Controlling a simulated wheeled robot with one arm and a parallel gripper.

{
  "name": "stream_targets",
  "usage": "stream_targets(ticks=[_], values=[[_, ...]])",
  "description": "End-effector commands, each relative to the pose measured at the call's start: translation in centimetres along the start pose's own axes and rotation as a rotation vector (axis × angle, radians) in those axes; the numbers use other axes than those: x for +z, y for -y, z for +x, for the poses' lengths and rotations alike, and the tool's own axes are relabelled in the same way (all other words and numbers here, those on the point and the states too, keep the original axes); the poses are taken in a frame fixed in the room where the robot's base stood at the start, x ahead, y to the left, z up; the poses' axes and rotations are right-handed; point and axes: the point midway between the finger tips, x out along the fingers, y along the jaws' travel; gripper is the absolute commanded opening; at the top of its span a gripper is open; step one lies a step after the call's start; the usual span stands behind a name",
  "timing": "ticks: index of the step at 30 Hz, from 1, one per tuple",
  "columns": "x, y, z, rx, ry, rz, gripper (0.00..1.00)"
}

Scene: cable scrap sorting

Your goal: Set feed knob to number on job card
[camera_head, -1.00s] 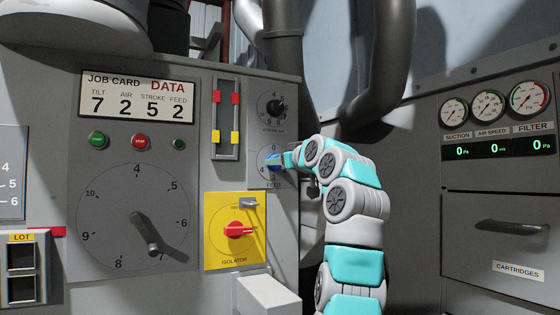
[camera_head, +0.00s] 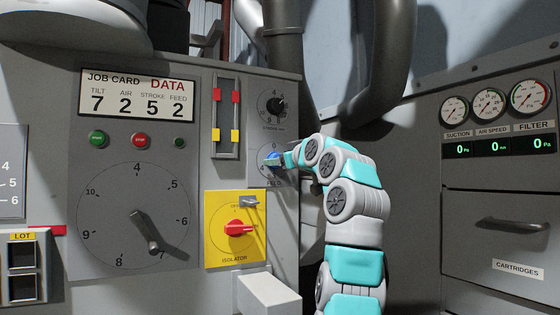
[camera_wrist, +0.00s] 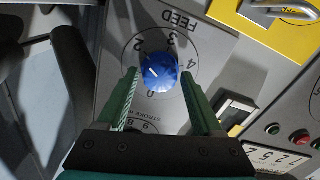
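The job card (camera_head: 137,95) reads tilt 7, air 2, stroke 5, feed 2. The blue feed knob (camera_wrist: 160,72) is on a grey dial plate marked FEED, upside down in the wrist view, with 0, 2, 3 and 4 legible. Its white mark points up-left, roughly toward the 2; the exact reading is hard to tell. My gripper (camera_wrist: 159,72) is open, one green finger on each side of the knob, with slight gaps visible. The left finger covers part of the dial. In the head view the knob (camera_head: 272,160) is partly hidden by my gripper.
The stroke knob (camera_head: 277,107) is just above the feed dial. The yellow isolator panel (camera_head: 215,255) with its red switch is below. A grey box (camera_head: 268,291) juts out under it. Thick dark pipes (camera_head: 385,70) run behind my arm.

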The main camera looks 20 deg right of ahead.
Motion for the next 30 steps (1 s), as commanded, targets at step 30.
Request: stream_targets(ticks=[30], values=[[0.0, 0.0, -7.5, 0.002, -0.004, -0.001, 0.81]])
